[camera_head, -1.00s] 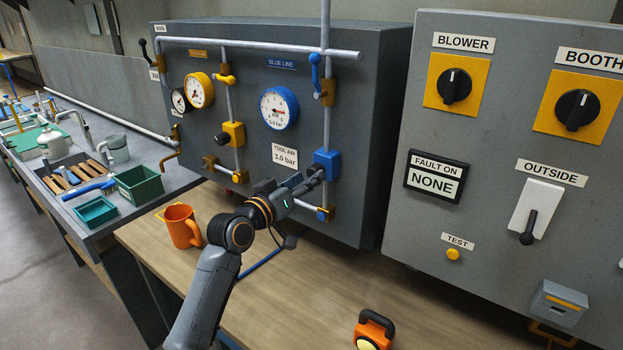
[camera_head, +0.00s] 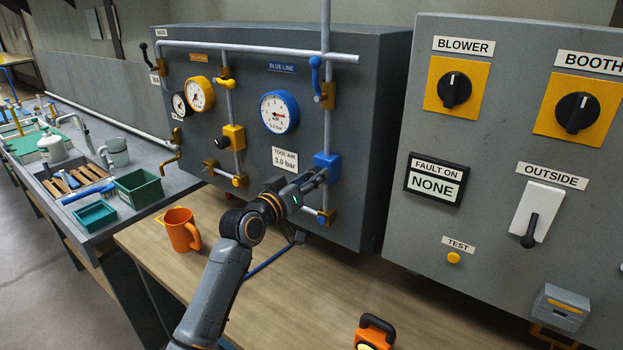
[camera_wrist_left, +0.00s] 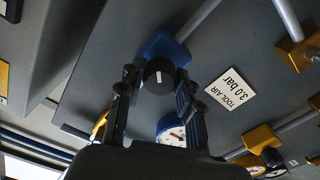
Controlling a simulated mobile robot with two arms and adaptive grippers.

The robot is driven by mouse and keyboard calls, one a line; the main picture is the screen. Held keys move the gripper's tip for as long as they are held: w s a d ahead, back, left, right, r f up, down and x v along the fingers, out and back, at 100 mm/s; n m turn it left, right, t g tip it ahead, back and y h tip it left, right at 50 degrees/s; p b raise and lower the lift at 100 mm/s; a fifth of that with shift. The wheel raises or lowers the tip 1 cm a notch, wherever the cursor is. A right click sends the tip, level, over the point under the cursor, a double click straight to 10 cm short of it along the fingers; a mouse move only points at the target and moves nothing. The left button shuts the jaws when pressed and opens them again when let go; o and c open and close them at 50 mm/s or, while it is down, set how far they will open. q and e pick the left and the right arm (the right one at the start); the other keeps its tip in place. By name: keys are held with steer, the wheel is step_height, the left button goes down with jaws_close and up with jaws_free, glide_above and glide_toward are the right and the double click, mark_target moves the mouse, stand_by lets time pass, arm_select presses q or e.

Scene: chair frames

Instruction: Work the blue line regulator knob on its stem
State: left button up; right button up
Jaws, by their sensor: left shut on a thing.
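The blue line regulator (camera_head: 328,162) is a blue block on a grey pipe, low on the right of the pipe panel. Its round black knob (camera_wrist_left: 158,73) with a white mark sits between my left fingers in the left wrist view. My left gripper (camera_head: 318,177) is shut on this knob, with one finger on each side; in the head view the fingers hide it. The blue-rimmed gauge (camera_head: 279,112) under the BLUE LINE label shows above and left of the regulator. My right gripper is not in view.
A TOOL AIR 3.0 bar label (camera_head: 285,159) is left of the regulator. A yellow regulator (camera_head: 234,136) is further left. A grey switch cabinet (camera_head: 390,215) stands close on the right. An orange mug (camera_head: 180,230) and an orange lamp (camera_head: 374,332) are on the wooden bench.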

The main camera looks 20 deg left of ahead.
arm_select(q)
steer(key=shift+s+a, duration=0.15)
steer(key=shift+s, duration=0.2)
steer(key=o, duration=1.2)
steer(key=shift+o, duration=0.2)
steer(key=shift+s, duration=0.15)
